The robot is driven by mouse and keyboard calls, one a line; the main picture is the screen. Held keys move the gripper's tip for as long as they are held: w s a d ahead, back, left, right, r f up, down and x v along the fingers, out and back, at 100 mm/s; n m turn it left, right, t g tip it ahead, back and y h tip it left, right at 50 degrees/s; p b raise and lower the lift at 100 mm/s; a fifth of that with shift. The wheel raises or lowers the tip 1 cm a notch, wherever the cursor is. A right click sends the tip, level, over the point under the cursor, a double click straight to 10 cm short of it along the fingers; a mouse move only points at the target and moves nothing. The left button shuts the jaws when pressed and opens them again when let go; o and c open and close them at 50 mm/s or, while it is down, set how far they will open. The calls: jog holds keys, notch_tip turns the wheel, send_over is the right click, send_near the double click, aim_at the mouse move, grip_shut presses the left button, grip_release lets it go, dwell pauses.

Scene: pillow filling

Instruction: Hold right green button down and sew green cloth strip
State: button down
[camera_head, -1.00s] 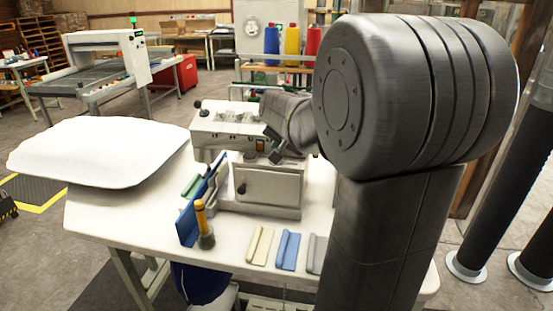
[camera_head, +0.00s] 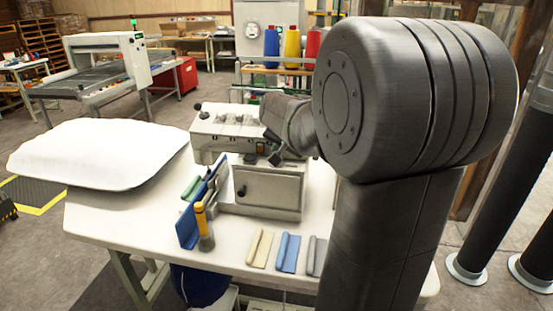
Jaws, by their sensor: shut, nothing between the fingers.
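A white sewing machine (camera_head: 270,188) stands on the white table. Its front panel (camera_head: 220,137) carries several small knobs. The green cloth strip (camera_head: 190,189) lies at the machine's left side, behind an upright blue board (camera_head: 186,229). My gripper (camera_head: 262,156) is shut and empty at the right part of the machine's front panel. It covers part of the panel there. I cannot make out the right green button, nor tell whether my gripper touches it.
Cream (camera_head: 260,248), blue (camera_head: 288,253) and grey (camera_head: 317,256) strips lie at the table's front. A large white pillow (camera_head: 95,152) rests on the left. My arm blocks the right side.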

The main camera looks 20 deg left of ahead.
dwell(0.8)
jog(key=shift+f+b, duration=0.35)
jog(key=shift+f, duration=0.05)
jog(key=shift+f+b, duration=0.45)
jog(key=shift+f, duration=0.1)
dwell(0.5)
dwell(2.2)
jog(key=shift+r+p, duration=0.75)
jog(key=shift+r, duration=0.25)
notch_tip(320, 180, up, 5)
jog(key=p, duration=0.3)
jog(key=shift+p, duration=0.4)
